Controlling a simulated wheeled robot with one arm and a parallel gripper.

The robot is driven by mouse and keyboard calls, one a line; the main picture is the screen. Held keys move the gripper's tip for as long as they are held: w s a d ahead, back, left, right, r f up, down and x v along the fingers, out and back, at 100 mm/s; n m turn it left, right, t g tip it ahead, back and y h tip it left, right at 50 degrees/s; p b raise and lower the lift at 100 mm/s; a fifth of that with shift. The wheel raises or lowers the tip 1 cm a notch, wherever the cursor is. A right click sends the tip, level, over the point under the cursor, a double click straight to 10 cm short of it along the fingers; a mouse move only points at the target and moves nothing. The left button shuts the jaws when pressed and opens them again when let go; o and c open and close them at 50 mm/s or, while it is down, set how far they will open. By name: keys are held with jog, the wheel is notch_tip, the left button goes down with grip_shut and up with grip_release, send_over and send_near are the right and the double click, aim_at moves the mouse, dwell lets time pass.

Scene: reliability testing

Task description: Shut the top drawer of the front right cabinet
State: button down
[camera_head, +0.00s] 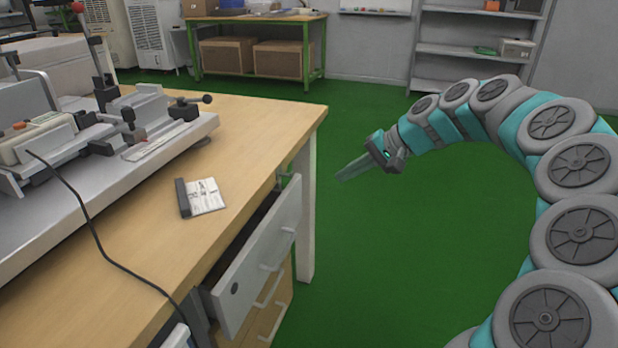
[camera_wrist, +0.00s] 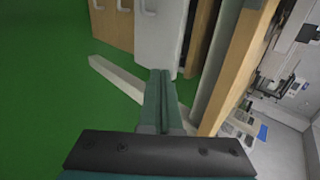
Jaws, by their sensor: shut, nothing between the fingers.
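The top drawer (camera_head: 262,255) of the cabinet under the wooden workbench is pulled out. Its grey-white front has a bar handle and a round dark lock. In the wrist view the drawer front (camera_wrist: 158,40) stands just beyond the fingers. The cabinet (camera_head: 266,312) has wood-coloured lower fronts with handles, seen below the open drawer. My gripper (camera_head: 342,177) is shut and empty, to the right of the bench and apart from the drawer front in the head view. Its two fingers (camera_wrist: 161,75) lie together in the wrist view. The drawer's inside is mostly hidden.
A pale bench leg (camera_head: 306,215) stands beyond the drawer, at the bench corner. The wooden benchtop (camera_head: 255,130) carries a grey machine (camera_head: 100,130), a black cable and a small notepad (camera_head: 205,196). Green floor right of the bench is clear. Shelves (camera_head: 475,50) stand at the back.

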jog(key=x, duration=0.4)
jog(key=a+r+x, duration=0.1)
jog(key=x, duration=0.6)
jog(key=shift+w+a+p, duration=0.3)
jog(key=shift+a+p, duration=0.1)
jog(key=shift+w+a, duration=0.15)
jog(key=shift+a, duration=0.25)
